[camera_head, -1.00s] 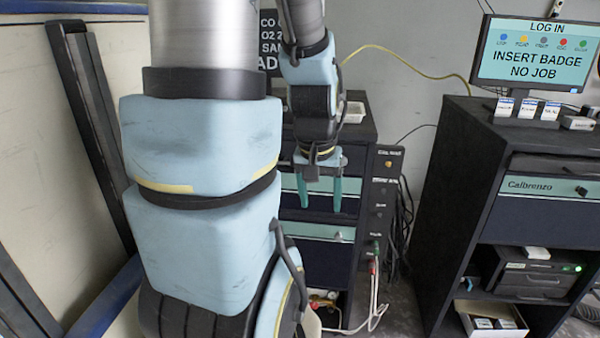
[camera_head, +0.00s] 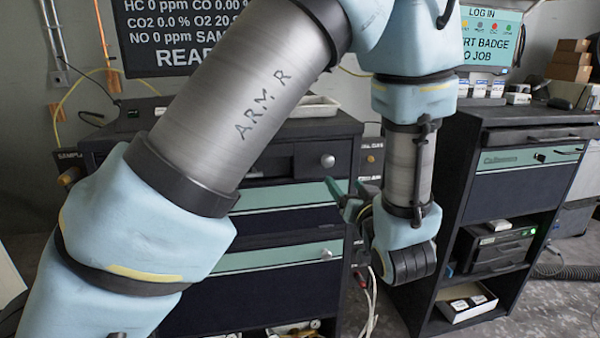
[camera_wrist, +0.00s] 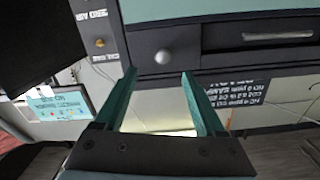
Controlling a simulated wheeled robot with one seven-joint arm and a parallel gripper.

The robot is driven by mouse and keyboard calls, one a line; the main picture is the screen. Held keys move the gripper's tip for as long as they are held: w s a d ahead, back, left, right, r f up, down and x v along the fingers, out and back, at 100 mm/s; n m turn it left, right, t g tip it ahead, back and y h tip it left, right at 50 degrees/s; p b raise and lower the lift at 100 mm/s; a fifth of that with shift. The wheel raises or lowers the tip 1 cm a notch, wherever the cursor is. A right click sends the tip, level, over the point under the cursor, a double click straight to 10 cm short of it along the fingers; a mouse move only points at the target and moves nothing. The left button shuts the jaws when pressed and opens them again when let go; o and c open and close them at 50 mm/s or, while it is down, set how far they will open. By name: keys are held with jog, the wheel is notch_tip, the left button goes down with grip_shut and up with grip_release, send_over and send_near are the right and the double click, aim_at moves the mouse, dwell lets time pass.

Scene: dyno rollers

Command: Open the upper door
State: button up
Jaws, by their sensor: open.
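The dark cabinet (camera_head: 348,140) carries a closed upper door (camera_head: 285,220) with a teal band and a dark blue lower panel. A closed lower door (camera_head: 250,290) with a teal band and round knob (camera_head: 326,254) is below it. The upper door's own knob cannot be made out. My gripper (camera_head: 346,189) is open and empty in front of the cabinet's right side. In the upside-down wrist view, my fingers (camera_wrist: 157,75) point towards a grey knob (camera_wrist: 163,56) on the dark panel above the upper door. The knob appears between the fingertips, apparently beyond them. The teal band (camera_wrist: 190,9) shows at the top.
A white tray (camera_head: 310,106) lies on the cabinet top. A narrow panel with an orange button (camera_head: 371,159) adjoins the cabinet's right side, with cables hanging below. Another dark cabinet (camera_head: 520,200) stands to the right. My arm hides part of the doors.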

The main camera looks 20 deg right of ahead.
aim_at(328, 163)
jog(key=w+p, duration=0.1)
jog(key=w, duration=0.2)
jog(key=w+p, duration=0.1)
jog(key=w, duration=0.2)
jog(key=w+p, duration=0.1)
jog(key=w, duration=0.2)
jog(key=shift+w+d+r+p, duration=0.1)
jog(key=shift+d+r+p, duration=0.1)
jog(key=shift+d+p, duration=0.15)
jog(key=shift+w+f, duration=0.1)
jog(key=shift+w, duration=0.45)
grip_shut()
dwell(0.6)
